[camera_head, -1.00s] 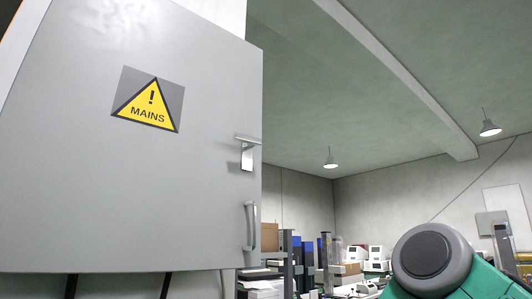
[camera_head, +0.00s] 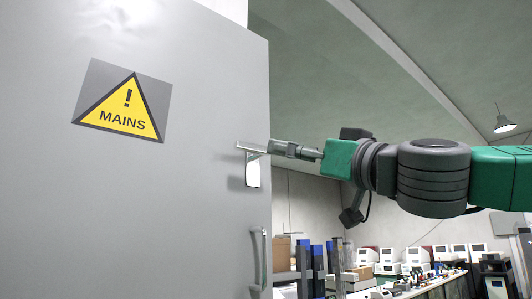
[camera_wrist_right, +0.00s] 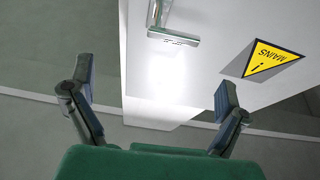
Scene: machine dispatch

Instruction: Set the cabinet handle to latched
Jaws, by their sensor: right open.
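The grey cabinet door (camera_head: 190,215) carries a metal handle (camera_head: 252,170) near its right edge. The handle has an upright plate and a lever lying roughly horizontal at its top. My right gripper (camera_head: 278,149) comes in from the right, its fingertips beside the handle's right end in the head view. In the right wrist view the open, empty right gripper (camera_wrist_right: 157,85) has its fingers spread wide, and the handle (camera_wrist_right: 174,37) lies beyond them, not between the pads. Whether a finger touches the handle cannot be told. My left gripper is not in view.
A yellow MAINS warning sign (camera_head: 122,108) is on the door. A curved pull (camera_head: 258,258) sits below the handle. A bench with several machines (camera_head: 405,262) stands in the background.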

